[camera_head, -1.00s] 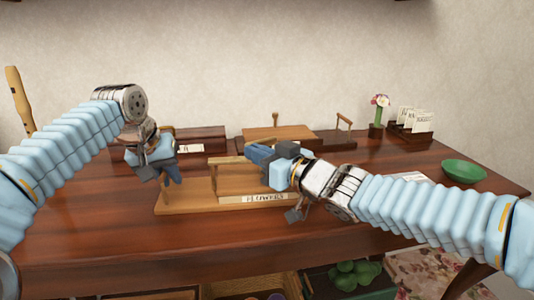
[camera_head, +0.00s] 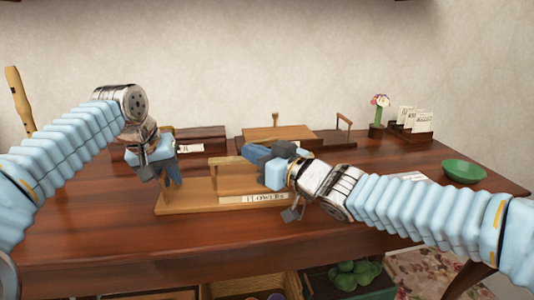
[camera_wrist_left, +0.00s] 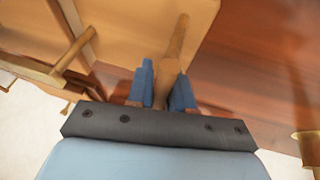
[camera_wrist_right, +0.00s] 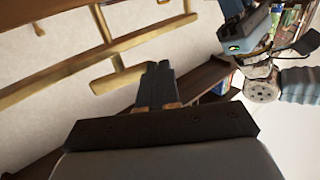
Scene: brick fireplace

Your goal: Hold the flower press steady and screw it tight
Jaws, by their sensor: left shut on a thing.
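The wooden flower press (camera_head: 205,205) stands on the desk in the middle of the head view, with a pale flowers label (camera_head: 265,198) on its front. My left gripper (camera_head: 170,170) is at the press's left end. In the left wrist view its blue fingers (camera_wrist_left: 168,90) are shut on an upright wooden post (camera_wrist_left: 178,40) of the press. My right gripper (camera_head: 255,152) is over the right part of the press, by its top bar (camera_head: 228,161). In the right wrist view its fingers (camera_wrist_right: 156,82) lie side by side with nothing visible between them. The right gripper hides the press's right end.
Behind the press stands another wooden board with a handle (camera_head: 280,132). At the back right are a small flower pot (camera_head: 376,130) and a card rack (camera_head: 412,133); a green bowl (camera_head: 464,170) sits near the right edge. The desk front is clear.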

